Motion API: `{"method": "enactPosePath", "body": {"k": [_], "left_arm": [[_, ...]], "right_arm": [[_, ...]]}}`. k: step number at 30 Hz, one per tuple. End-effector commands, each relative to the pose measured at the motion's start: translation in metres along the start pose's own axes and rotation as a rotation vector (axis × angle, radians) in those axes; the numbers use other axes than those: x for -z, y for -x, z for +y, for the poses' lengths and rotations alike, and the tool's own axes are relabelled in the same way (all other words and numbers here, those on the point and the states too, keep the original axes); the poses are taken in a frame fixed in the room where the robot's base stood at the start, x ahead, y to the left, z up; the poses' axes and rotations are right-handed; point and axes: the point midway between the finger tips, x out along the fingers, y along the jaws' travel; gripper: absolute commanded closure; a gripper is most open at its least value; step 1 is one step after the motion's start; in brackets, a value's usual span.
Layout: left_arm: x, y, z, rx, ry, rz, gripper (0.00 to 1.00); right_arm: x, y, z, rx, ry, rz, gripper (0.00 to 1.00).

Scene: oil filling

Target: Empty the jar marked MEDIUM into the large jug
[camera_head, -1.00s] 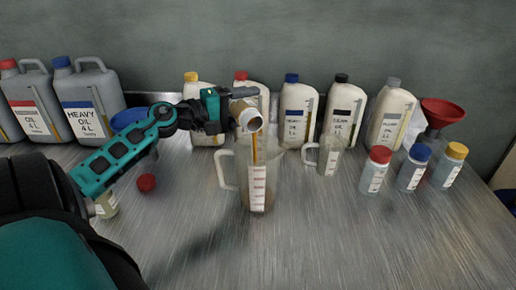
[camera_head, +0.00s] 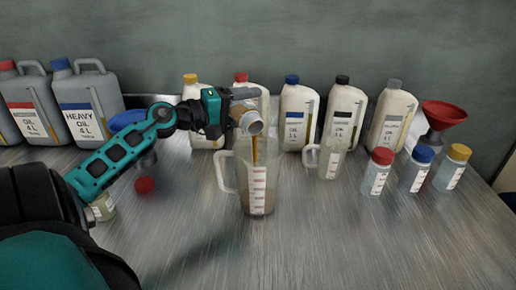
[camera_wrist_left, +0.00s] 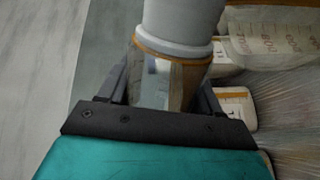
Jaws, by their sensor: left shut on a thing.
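My left gripper (camera_head: 228,110) is shut on a small clear jar (camera_head: 250,122) and holds it tipped, mouth down to the right, above the large jug (camera_head: 258,190). A thin brown stream runs from the jar's mouth into the jug. The jug is clear, with a handle on its left and a marked scale, and stands upright. In the left wrist view the jar (camera_wrist_left: 165,80) sits between the fingers, with brown oil inside near its pale neck (camera_wrist_left: 182,25). Its marking cannot be read. My right gripper is not in view.
A smaller jug (camera_head: 328,160) stands right of the large one. Several capped bottles (camera_head: 297,115) line the back, with a red funnel (camera_head: 442,114) at right. Three small lidded jars (camera_head: 414,172) stand at right. A red cap (camera_head: 145,185) lies at left. The front table is clear.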

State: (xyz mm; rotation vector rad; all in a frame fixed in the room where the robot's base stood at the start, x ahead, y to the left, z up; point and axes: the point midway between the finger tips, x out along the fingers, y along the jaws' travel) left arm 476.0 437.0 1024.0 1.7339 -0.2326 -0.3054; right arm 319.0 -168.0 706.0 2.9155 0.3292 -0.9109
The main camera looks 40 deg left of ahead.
Motion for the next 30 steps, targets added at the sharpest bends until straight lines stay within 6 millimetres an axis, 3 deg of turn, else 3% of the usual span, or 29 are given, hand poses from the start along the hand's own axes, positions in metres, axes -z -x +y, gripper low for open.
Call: {"method": "enactPosePath", "body": {"k": [30], "left_arm": [[-0.0025,0.0007,0.0081,-0.001,-0.112,0.009,0.72]], "right_arm": [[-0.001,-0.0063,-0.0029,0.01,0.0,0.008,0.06]]}}
